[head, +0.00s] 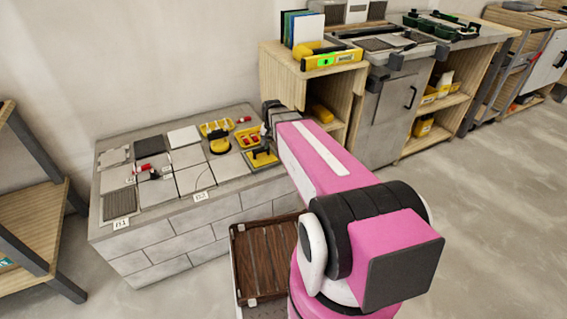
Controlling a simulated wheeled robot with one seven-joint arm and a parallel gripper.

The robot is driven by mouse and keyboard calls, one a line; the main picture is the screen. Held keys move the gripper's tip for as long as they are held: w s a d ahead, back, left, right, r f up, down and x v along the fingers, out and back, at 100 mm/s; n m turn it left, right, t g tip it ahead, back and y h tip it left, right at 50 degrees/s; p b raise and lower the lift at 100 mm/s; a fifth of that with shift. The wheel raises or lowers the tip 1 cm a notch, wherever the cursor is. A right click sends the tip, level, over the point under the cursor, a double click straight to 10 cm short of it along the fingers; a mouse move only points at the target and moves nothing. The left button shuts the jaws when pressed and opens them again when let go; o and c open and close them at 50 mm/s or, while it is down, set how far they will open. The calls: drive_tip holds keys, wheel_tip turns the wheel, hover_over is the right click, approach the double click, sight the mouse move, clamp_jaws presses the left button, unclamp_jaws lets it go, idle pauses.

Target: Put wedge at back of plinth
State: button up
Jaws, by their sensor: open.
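The plinth (165,242) is a low grey block with brick-like sides and pale tiles on its top. Small red-tipped pieces (146,168) lie among the tiles left of its middle; I cannot tell if one is a wedge. A yellow tray (250,137) with red pieces, perhaps wedges, sits at the right of the top. Another red piece (243,119) lies near the back right edge. My gripper (266,130) is at the far end of my pink arm, over the plinth's right end beside the yellow tray. It is open, small and partly hidden, with nothing visibly held.
A yellow tray of small pieces (216,127), a round black-and-yellow tool (219,144) and a yellow tool with a dark handle (262,157) crowd the plinth's right part. A wooden cabinet (283,82) holding a yellow level (332,60) stands behind right. Floor is clear at right.

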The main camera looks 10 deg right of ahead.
drive_tip(key=s+d+r+n, duration=0.1)
drive_tip(key=s+n, duration=0.3)
drive_tip(key=s, duration=1)
drive_tip(key=shift+d, duration=0.25)
